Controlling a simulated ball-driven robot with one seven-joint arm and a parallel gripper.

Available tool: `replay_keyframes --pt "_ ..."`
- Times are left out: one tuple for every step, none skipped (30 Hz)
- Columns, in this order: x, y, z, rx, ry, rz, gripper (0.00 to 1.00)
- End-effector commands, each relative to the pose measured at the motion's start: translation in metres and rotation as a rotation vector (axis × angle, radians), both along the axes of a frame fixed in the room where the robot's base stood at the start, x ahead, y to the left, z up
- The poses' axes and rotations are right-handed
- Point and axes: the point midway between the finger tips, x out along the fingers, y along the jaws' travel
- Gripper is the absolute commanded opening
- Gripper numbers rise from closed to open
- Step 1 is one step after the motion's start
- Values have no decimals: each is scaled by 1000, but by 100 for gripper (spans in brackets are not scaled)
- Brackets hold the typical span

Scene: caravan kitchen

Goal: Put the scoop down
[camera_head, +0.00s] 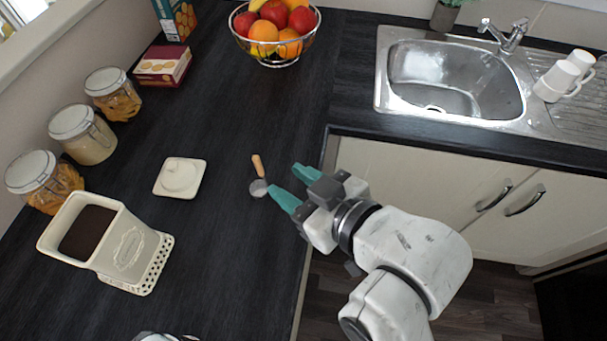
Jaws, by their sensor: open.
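The scoop (258,187) lies on the dark countertop (225,230), just left of my gripper. It has a light wooden handle (257,165) pointing to the back and a small grey metal bowl nearer the front. My gripper (287,184) has teal fingertips and is open, with nothing between the fingers. Its nearer fingertip reaches close to the scoop's bowl; I cannot tell whether they touch. The other fingertip is farther right, near the counter's edge.
Several glass jars (82,133) line the wall. A fruit bowl (275,36) is at the back. The sink (455,80) and white mugs (558,80) are at right.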

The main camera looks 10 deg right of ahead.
Motion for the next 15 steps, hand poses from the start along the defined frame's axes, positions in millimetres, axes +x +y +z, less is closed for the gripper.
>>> replay_keyframes --pt "0 -1 0 0 0 0 42" --pt "-1 -1 0 0 0 0 42" --pt "-1 -1 0 0 0 0 42" --pt "-1 -1 0 0 0 -1 42" --pt "-1 -1 0 1 -1 0 42" --pt "0 -1 0 0 0 -1 42" --pt "0 -1 -1 0 1 -1 42" --pt "0 -2 -2 -3 5 -4 42" --pt "0 -6 -7 -10 19 -13 42" --pt "0 -11 -13 -19 38 -26 42" --pt "0 -19 -22 -32 65 -43 42" --pt "-2 -32 -37 -53 113 -73 42" --pt "-4 -44 -50 -73 156 -102 42" --pt "-8 -58 -66 -95 208 -135 42" --pt "-15 -79 -88 -124 287 -184 42"
